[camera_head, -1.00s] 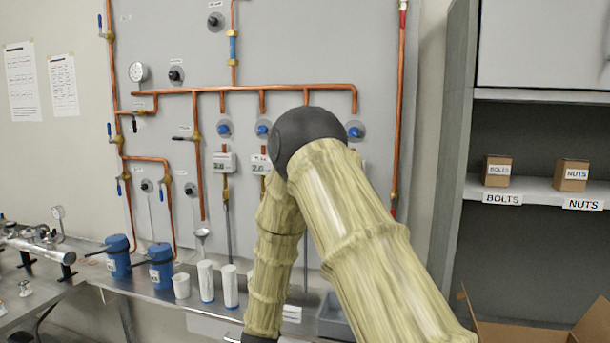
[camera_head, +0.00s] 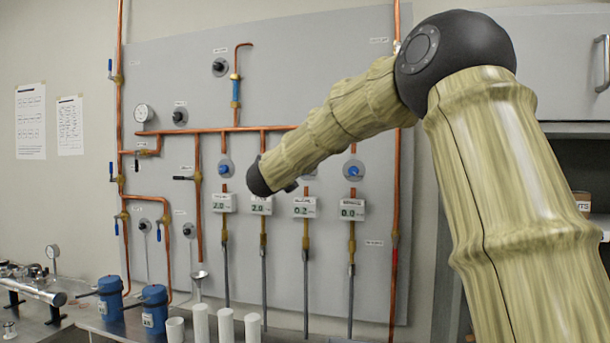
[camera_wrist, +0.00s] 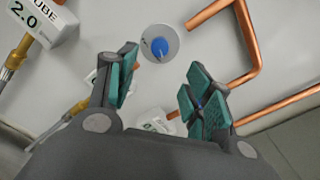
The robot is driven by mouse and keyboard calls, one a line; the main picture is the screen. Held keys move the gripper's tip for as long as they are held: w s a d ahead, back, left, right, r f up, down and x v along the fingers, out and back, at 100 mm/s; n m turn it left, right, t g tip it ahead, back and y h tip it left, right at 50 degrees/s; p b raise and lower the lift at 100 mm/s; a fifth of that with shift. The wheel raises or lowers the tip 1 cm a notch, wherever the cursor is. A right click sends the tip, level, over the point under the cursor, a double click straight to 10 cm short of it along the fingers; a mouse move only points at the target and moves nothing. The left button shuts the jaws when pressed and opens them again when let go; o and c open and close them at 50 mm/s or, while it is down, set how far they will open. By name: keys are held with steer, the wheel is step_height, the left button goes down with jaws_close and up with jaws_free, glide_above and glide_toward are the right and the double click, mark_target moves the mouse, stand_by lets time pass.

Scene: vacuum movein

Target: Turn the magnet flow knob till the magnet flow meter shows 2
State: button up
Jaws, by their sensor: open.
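In the head view, several white flow meters hang in a row on the grey panel. From left they show 2.0 (camera_head: 223,203), 2.0 (camera_head: 261,206), about 0.2 (camera_head: 304,207) and 0.0 (camera_head: 352,210). Their labels are too small to read, so I cannot tell which is the magnet flow meter. Blue knobs show above the first meter (camera_head: 225,168) and the last (camera_head: 353,170); my arm covers those between. In the wrist view, my gripper (camera_wrist: 163,62) is open and empty. A blue knob (camera_wrist: 160,47) on a round grey plate lies beyond the gap between its fingers.
Copper pipes (camera_wrist: 247,45) run on the panel beside the knob in the wrist view. A meter reading 2.0 (camera_wrist: 30,18) is at upper left there. Below the panel, blue canisters (camera_head: 154,308) and white cylinders (camera_head: 226,325) stand on the bench.

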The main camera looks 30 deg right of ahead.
steer(key=p+x, duration=0.3)
steer(key=x, duration=0.7)
steer(key=shift+w+d+p, duration=0.2)
steer(key=shift+w+p, duration=0.1)
steer(key=shift+p, duration=0.1)
steer(key=c, duration=1)
